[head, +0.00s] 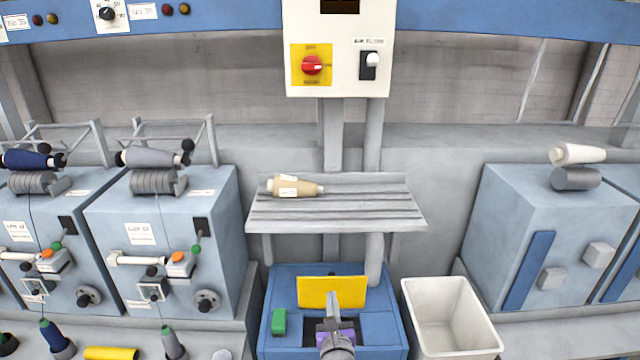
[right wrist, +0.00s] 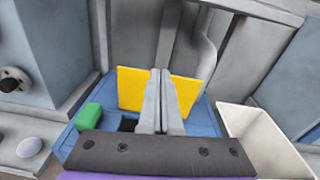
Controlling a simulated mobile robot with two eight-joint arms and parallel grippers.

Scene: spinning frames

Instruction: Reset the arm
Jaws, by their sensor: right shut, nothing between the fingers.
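My right gripper (head: 332,300) is in the lower middle of the head view, in front of a yellow plate (head: 315,291) on a blue machine base. In the right wrist view its two grey fingers (right wrist: 160,100) are pressed together with nothing between them. They overlap the yellow plate (right wrist: 187,95) there; I cannot tell whether they touch it. My left gripper shows in neither view.
A green block (head: 279,321) sits on the blue base (head: 380,330). A white bin (head: 450,310) stands to its right. A grey slatted shelf (head: 335,210) above holds a tan yarn cone (head: 294,187). Spinning units (head: 165,230) stand left, another machine (head: 540,230) right.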

